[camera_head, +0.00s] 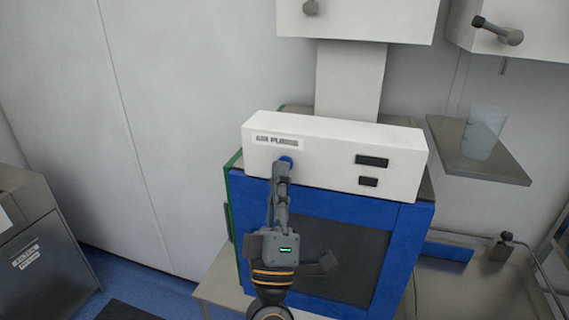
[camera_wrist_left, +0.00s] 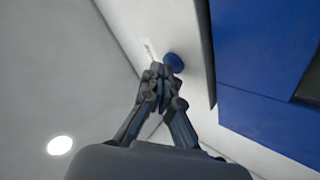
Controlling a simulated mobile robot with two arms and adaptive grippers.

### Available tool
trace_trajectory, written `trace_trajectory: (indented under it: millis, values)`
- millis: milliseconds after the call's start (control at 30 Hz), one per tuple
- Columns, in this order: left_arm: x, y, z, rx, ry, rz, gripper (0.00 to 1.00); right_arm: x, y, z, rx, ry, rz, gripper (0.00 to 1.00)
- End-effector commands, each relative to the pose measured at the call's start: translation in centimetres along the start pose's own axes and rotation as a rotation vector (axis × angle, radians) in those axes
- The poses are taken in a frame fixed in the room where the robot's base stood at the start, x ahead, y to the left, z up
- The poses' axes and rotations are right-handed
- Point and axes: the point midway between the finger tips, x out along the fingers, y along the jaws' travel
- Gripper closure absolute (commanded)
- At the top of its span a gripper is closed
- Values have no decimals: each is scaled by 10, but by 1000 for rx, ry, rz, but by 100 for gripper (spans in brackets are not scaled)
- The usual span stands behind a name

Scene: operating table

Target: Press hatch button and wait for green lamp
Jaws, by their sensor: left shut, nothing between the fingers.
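The hatch button is a round blue knob (camera_head: 286,161) on the left part of the white control box's front. It also shows in the left wrist view (camera_wrist_left: 174,62), just beyond the fingertips. My left gripper (camera_head: 282,172) is shut and empty, its tips at the button and partly covering it. The wrist view shows the gripper (camera_wrist_left: 162,72) the same way; whether the tips touch the button I cannot tell. The white control box (camera_head: 330,160) sits on top of the blue-framed hatch (camera_head: 403,255) with its dark window. No lit green lamp shows on the box. My right gripper is not in view.
A shelf (camera_head: 500,165) with a translucent cup (camera_head: 484,132) is at the right. A metal counter (camera_head: 465,290) lies below it. A grey cabinet (camera_head: 40,240) stands at the far left. White cabinets (camera_head: 400,20) hang above. The wall to the left is bare.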

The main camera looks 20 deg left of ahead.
Motion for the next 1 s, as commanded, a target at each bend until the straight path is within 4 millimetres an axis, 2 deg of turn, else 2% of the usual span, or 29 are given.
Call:
trace_trajectory:
  millis: [700, 1000]
  values:
    - [4, -3, 3, 0, 0, 0, 100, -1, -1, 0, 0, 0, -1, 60]
    - [-4, 2, -2, 1, -1, -1, 100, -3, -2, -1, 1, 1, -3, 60]
